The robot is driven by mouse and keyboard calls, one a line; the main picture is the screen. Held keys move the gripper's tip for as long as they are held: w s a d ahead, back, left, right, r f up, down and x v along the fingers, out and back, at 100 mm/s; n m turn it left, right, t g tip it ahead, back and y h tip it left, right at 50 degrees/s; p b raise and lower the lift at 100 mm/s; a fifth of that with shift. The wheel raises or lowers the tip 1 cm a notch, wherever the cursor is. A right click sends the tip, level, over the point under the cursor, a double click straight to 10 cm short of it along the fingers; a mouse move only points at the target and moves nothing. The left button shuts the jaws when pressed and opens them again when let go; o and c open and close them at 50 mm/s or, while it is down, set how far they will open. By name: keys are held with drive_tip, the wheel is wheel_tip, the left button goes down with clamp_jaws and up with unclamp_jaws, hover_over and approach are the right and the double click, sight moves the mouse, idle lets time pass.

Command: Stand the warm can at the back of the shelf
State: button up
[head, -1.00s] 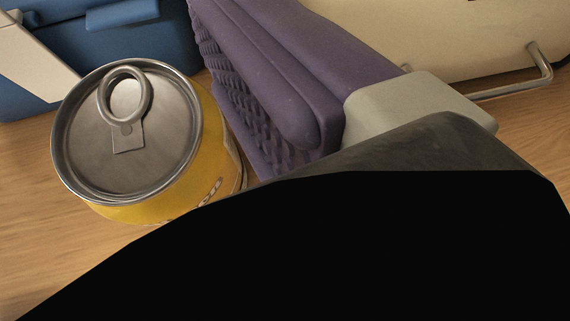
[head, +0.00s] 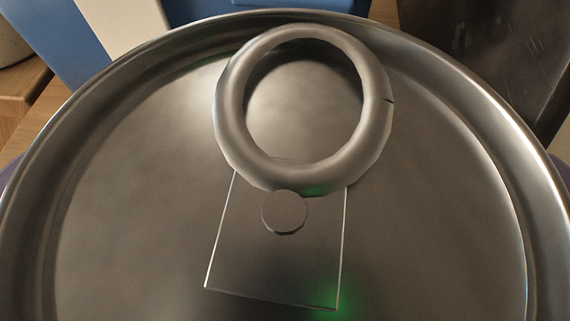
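The can (head: 130,190) fills most of the head view. I see its grey metal lid from above at very close range, with the ring tab toward the top of the picture and a faint green glint near the bottom. Its yellow side is hidden below the rim. My gripper (head: 284,170) shows only as thin purple slivers at the far left and right edges, one on each side of the can. Whether the fingers touch the can is hidden by its rim. The shelf cannot be made out.
Behind the can, a blue surface (head: 205,10) and a pale upright panel (head: 120,22) show at the top left. A dark panel (head: 490,45) stands at the top right. A wooden edge (head: 25,100) and part of a round object (head: 12,45) are at the left.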

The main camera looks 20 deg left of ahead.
drive_tip(key=shift+r, duration=0.1)
drive_tip(key=c, duration=1.4)
drive_tip(key=shift+w, duration=0.1)
